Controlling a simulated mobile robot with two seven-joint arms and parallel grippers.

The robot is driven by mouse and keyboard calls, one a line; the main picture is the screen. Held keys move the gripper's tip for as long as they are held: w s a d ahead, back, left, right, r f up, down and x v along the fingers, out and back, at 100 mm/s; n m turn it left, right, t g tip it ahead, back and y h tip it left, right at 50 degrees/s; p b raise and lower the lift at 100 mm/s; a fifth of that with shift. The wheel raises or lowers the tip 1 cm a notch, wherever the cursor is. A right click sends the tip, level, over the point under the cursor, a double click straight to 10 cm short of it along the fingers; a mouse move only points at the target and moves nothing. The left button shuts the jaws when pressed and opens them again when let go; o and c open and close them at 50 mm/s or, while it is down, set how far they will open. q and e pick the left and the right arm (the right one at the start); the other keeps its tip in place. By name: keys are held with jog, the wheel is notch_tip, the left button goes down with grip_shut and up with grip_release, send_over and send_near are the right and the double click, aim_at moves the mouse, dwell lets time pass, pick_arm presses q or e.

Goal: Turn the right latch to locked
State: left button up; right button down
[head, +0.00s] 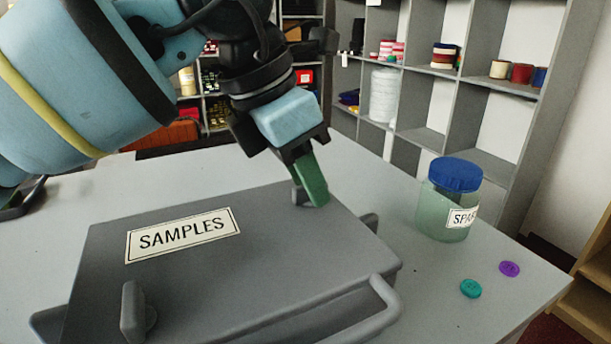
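A grey case (205,275) with a "SAMPLES" label (183,235) lies on the counter. One grey latch (131,312) stands up on its lid at the lower left. The right latch (297,196) is at the lid's far right, partly hidden by my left gripper (309,192). The gripper points down at this latch, with a green finger beside or against it. The other finger is hidden, so I cannot tell whether it grips the latch. The latch's exact angle is also hidden. My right gripper is not in view.
A jar with a blue lid (454,189) stands right of the case. A teal button (471,288) and a purple button (509,268) lie near the counter's right edge. The case's handle (384,304) sticks out at the front right. Shelves (430,90) stand behind.

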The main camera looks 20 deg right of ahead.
pick_arm(q)
jog(key=shift+d+f, duration=0.1)
jog(key=shift+f, duration=0.05)
jog(key=shift+c, duration=0.2)
grip_shut()
